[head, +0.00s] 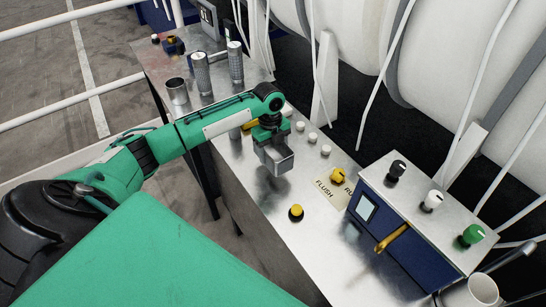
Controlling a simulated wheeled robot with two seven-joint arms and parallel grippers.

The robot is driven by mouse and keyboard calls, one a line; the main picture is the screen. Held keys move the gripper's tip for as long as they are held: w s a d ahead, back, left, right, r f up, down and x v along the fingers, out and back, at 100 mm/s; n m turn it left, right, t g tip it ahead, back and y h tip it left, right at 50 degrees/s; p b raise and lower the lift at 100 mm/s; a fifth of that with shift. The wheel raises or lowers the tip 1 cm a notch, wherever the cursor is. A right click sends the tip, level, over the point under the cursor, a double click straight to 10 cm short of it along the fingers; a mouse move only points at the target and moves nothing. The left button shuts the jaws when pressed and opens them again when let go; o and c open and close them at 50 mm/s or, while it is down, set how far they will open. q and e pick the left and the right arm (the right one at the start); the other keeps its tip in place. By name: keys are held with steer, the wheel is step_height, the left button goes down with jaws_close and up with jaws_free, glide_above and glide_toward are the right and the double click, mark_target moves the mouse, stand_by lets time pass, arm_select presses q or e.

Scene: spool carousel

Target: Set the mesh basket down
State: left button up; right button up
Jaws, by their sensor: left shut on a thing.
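My left gripper (277,166) points down over the metal bench top, to the left of the FLUSH label. It is shut on a small grey, box-like metallic thing that I take to be the mesh basket (281,160). Its mesh cannot be made out at this size. The fingertips are hidden by the wrist and by this thing. I cannot tell whether its underside touches the bench. My right gripper is not in view.
The metal bench (262,217) has bare room around a yellow-topped button (296,212). A yellow knob (337,174) and several white buttons stand nearby. A blue control box (385,226) stands right. Two grey cylinders (201,73) and a metal cup (177,91) stand at the back left.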

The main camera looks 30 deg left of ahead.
mark_target(273, 152)
arm_select(q)
step_height(273, 152, down, 4)
steer(key=shift+p, duration=0.5)
steer(key=shift+f, duration=0.2)
steer(key=o, duration=1)
steer(key=shift+f, duration=0.1)
steer(key=shift+o, duration=0.2)
